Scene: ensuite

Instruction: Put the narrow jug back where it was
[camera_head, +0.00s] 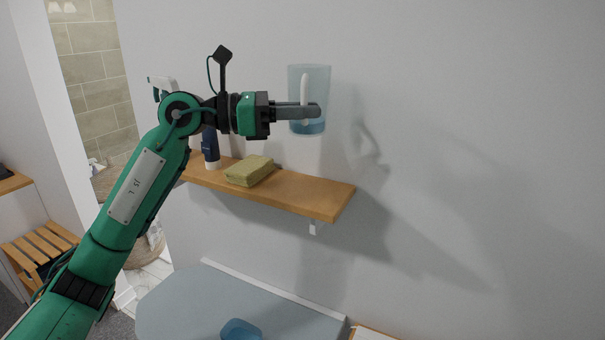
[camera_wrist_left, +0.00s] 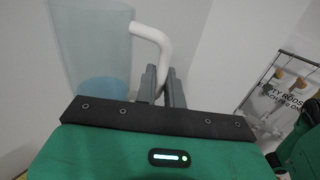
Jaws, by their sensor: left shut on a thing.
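The narrow jug (camera_head: 309,78) is a tall clear bluish vessel with blue at its bottom and a white handle. My left gripper (camera_head: 312,111) is shut on the jug's white handle and holds it upright in the air, above the right part of the wooden shelf (camera_head: 300,191). In the left wrist view the jug (camera_wrist_left: 88,45) stands at the left, its white handle (camera_wrist_left: 152,36) running down between the fingers (camera_wrist_left: 162,88). My right gripper is in neither view.
On the shelf are a yellow-green sponge-like block (camera_head: 249,170) and a dark bottle with a white base (camera_head: 211,150). The shelf's right end is bare. Below is a grey-blue surface (camera_head: 200,305) with a blue cup-like thing (camera_head: 241,330). A rack (camera_wrist_left: 282,95) shows at right in the wrist view.

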